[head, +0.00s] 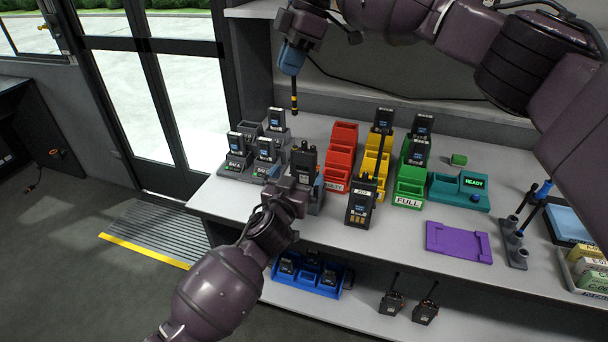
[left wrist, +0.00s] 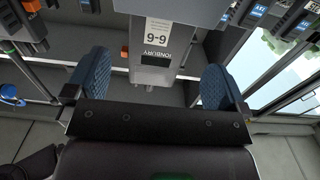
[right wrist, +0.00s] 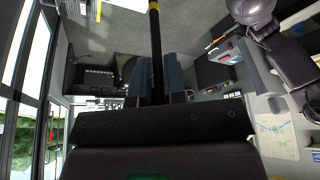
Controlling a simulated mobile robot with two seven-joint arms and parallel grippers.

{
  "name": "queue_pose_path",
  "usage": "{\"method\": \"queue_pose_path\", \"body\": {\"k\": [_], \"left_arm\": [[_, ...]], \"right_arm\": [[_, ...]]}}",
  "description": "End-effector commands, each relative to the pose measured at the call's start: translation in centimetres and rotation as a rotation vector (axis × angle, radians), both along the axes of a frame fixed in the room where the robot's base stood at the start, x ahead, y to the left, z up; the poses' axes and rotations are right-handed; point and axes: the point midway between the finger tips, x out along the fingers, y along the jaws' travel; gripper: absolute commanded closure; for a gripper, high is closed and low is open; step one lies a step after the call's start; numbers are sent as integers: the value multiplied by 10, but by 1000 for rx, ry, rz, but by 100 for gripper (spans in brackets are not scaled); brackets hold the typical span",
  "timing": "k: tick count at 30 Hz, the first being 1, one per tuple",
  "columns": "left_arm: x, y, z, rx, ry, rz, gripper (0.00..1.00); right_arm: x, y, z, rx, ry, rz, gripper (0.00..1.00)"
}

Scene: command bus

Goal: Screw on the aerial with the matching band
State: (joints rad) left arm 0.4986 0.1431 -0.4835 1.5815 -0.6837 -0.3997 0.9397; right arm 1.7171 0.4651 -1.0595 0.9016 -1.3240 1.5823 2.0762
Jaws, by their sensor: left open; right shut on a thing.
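My right gripper (head: 292,62) is at the top of the head view, above the back of the counter. It is shut on a black aerial (head: 294,104) with yellow banding, which hangs down upright, clear of the counter. The aerial (right wrist: 156,50) also runs up from the blue fingers in the right wrist view, with yellow at its far end. My left gripper (left wrist: 158,82) is open, with a grey labelled block (left wrist: 153,40) between and beyond its fingers. A dark radio (head: 303,158) stands just beyond my left gripper in the head view. Contact there cannot be told.
Another radio (head: 360,203) with an aerial stands at the counter front. Red (head: 340,155), yellow (head: 376,160) and green bins (head: 409,187) stand behind it. Chargers (head: 236,160) stand left; a purple tray (head: 459,242) and an aerial rack (head: 513,240) stand right. A blue bin (head: 300,285) sits below.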

Motion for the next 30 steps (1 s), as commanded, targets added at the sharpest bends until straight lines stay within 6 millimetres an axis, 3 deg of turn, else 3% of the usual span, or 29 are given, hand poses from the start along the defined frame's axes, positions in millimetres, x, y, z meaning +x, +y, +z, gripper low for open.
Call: {"method": "queue_pose_path", "body": {"k": [6, 13, 27, 30], "left_arm": [[31, -10, 1, 2, -1, 1, 0], [52, -17, 0, 0, 0, 1, 0], [59, -19, 0, -1, 0, 0, 0], [59, -19, 0, -1, 0, 0, 12]], "right_arm": [[0, 0, 0, 0, 0, 0, 100], [0, 0, 0, 0, 0, 0, 100], [0, 0, 0, 0, 0, 0, 100], [0, 0, 0, 0, 0, 0, 100]]}}
